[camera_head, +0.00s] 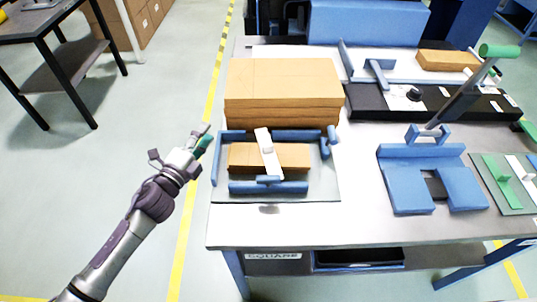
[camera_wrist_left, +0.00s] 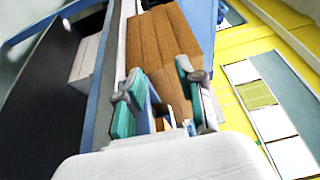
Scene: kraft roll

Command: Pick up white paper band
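The white paper band (camera_head: 268,155) lies slantwise across a small brown kraft stack (camera_head: 296,156) inside a blue-walled fixture (camera_head: 268,188). Whether it goes around the stack's underside cannot be seen. My left gripper (camera_head: 203,138) is left of the fixture, out beyond the table's left edge and apart from the band. In the left wrist view, its teal-padded fingers (camera_wrist_left: 160,85) stand apart with brown kraft pieces visible beyond them. I cannot make out the band clearly in that view. My right gripper is not in view.
A larger kraft stack (camera_head: 284,92) stands right behind the fixture. A blue U-shaped block (camera_head: 410,185) and a lever press with a green handle (camera_head: 465,90) are to the right. The table (camera_head: 360,225) is bare along its front. A dark side table (camera_head: 50,25) stands at far left.

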